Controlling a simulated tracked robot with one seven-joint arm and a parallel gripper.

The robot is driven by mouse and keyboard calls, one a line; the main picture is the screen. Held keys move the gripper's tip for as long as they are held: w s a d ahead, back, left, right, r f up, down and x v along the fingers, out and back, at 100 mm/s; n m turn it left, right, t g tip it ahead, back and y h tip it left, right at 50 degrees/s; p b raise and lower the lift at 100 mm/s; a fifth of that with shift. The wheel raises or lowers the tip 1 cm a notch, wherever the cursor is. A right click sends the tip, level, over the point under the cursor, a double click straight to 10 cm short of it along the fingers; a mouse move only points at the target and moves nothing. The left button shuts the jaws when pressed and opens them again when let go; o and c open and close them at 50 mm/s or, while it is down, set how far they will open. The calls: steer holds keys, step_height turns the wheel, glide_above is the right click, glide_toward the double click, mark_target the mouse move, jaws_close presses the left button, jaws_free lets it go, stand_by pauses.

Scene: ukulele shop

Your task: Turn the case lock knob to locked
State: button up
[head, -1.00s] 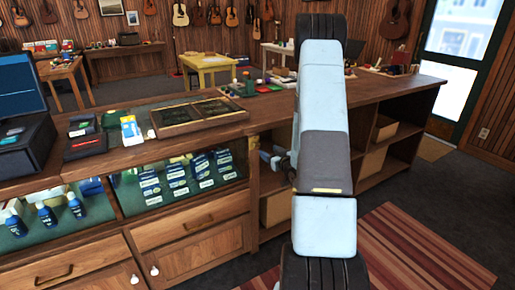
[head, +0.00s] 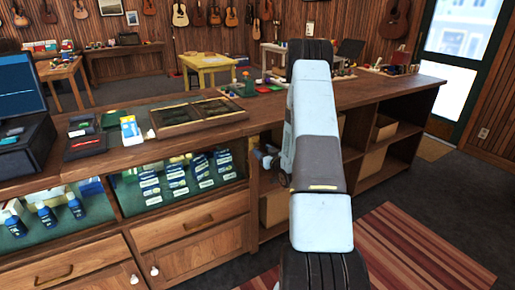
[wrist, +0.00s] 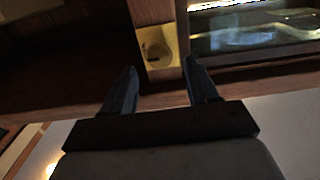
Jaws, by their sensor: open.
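The case lock knob (wrist: 158,52) shows in the wrist view as a small brass piece with a dark slot-like mark, on a yellow brass plate (wrist: 150,31) fixed to a wooden post. My gripper (wrist: 161,68) is open, its two dark fingers pointing at the plate, one to each side of the knob. The fingers look empty, and I cannot tell whether they touch anything. In the head view my gripper (head: 267,157) is small and partly hidden by my arm, close to the counter front at the right end of the glass case. The knob is not clear there.
The glass display case (head: 180,178) holds several blue-and-white boxes and bottles. The wooden counter (head: 215,133) above carries a framed tray (head: 197,115) and small goods. Open shelves (head: 378,150) lie right of my arm. A striped rug (head: 420,245) covers the floor.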

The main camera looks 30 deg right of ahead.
mark_target(257, 146)
steer(key=shift+w, duration=2.25)
steer(key=shift+c, duration=0.3)
steer(key=shift+a, duration=0.1)
steer(key=c, duration=0.9)
